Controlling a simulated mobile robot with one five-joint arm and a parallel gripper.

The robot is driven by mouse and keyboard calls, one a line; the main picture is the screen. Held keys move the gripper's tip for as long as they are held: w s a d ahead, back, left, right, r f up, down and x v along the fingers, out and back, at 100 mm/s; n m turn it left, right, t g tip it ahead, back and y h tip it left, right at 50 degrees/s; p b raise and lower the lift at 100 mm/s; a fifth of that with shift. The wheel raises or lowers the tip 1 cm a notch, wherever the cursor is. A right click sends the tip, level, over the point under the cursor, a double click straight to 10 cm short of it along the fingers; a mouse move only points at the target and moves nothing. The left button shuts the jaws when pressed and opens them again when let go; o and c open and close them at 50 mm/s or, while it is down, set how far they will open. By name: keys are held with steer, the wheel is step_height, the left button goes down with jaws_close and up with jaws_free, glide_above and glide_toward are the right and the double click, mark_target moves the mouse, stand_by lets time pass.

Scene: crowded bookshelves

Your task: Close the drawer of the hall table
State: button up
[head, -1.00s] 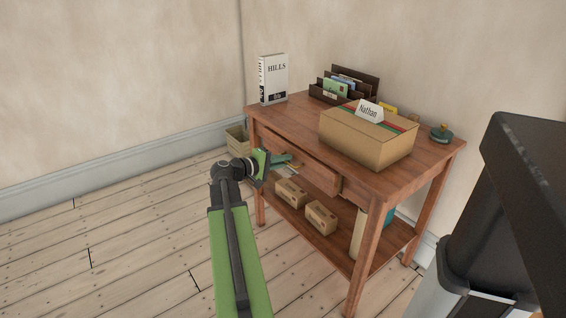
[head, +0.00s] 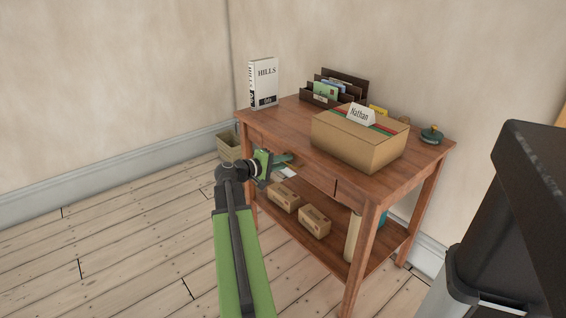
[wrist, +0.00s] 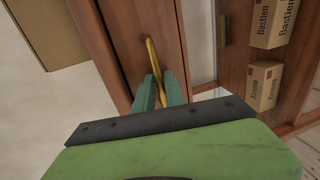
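The hall table (head: 408,184) is reddish wood and stands against the wall. Its drawer (head: 318,174) is under the top; in the wrist view the drawer front (wrist: 147,22) looks close to the table edge, but I cannot tell whether it is flush. A brass bar handle (wrist: 151,55) sits on the front. My gripper (head: 286,160) is at the left part of the drawer front. In the wrist view its teal fingers (wrist: 160,84) lie on both sides of the handle and appear closed on it. The fingers hide part of the handle.
A cardboard box (head: 352,148), a book (head: 264,82) and a letter rack (head: 318,97) stand on the tabletop. Small cartons (head: 314,222) sit on the lower shelf. A basket (head: 228,146) is on the floor behind. The floor (head: 120,235) at left is clear.

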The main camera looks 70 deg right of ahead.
steer(key=p+v, duration=0.3)
steer(key=v, duration=1.4)
steer(key=shift+a, duration=0.2)
steer(key=shift+w, duration=0.1)
